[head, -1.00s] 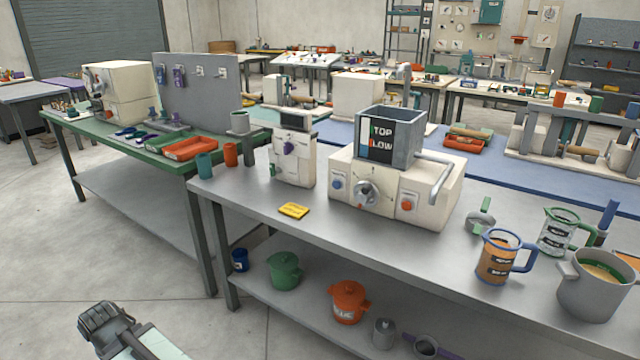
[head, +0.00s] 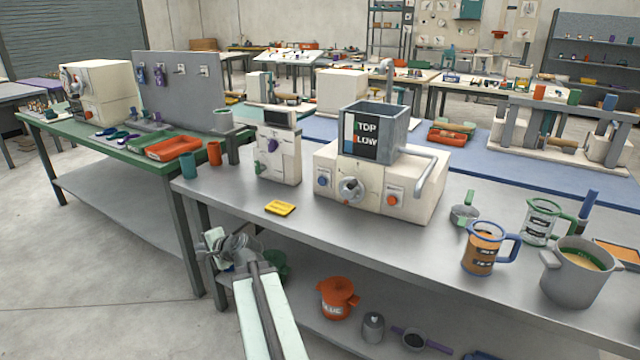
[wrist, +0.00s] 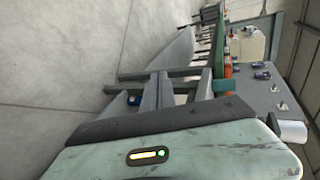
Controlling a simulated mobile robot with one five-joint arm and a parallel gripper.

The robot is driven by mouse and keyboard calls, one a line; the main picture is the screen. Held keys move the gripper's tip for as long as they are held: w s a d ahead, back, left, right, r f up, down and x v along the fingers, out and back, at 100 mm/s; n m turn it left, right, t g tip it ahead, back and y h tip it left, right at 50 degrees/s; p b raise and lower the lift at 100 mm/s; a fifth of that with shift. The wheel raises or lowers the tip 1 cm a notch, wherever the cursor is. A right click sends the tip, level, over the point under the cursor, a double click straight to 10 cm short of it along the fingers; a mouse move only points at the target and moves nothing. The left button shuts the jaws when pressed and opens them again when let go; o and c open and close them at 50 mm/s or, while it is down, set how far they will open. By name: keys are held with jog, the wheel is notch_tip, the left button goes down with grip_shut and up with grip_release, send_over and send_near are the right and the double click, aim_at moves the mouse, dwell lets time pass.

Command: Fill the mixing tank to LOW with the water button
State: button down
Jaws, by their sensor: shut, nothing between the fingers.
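The mixing tank (head: 401,132) is a grey open-topped box on a cream machine (head: 421,190) on the grey table. Its front has a dark panel marked TOP and LOW, with a narrow pale and blue strip at the left; the liquid level cannot be told. The machine's front has a blue button (head: 323,180) at the left, a round dial (head: 351,190) in the middle and an orange-red button (head: 391,200) at the right. Which one is the water button is not readable. My gripper (head: 222,248) is shut and empty, in front of and below the table edge, apart from the machine.
A yellow block (head: 280,208) lies near the table's front edge, below a cream dispenser (head: 279,160). Jugs and a grey pot (head: 575,281) stand at the right. An orange pot (head: 337,298) stands on the lower shelf. A green table (head: 55,130) adjoins at the left.

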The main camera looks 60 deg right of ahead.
aim_at(322, 181)
jog(key=s+d+r+m+h, duration=0.3)
jog(key=s+d+m, duration=0.2)
jog(key=d, duration=0.4)
jog(key=s+d+r+m+h, duration=0.2)
jog(key=s+d+m+h, duration=0.2)
jog(key=s+d, duration=0.3)
jog(key=s+d+r+m+h, duration=0.3)
jog(key=s+d+m, duration=0.3)
jog(key=d, duration=0.5)
jog(key=shift+s+d+r+m+g+h, duration=0.3)
jog(key=shift+s+r+h, duration=0.1)
jog(key=shift+s, duration=0.2)
jog(key=shift+w, duration=0.1)
jog(key=d, duration=0.8)
jog(key=shift+d, duration=0.35)
jog(key=shift+d, duration=0.1)
jog(key=shift+d, duration=0.35)
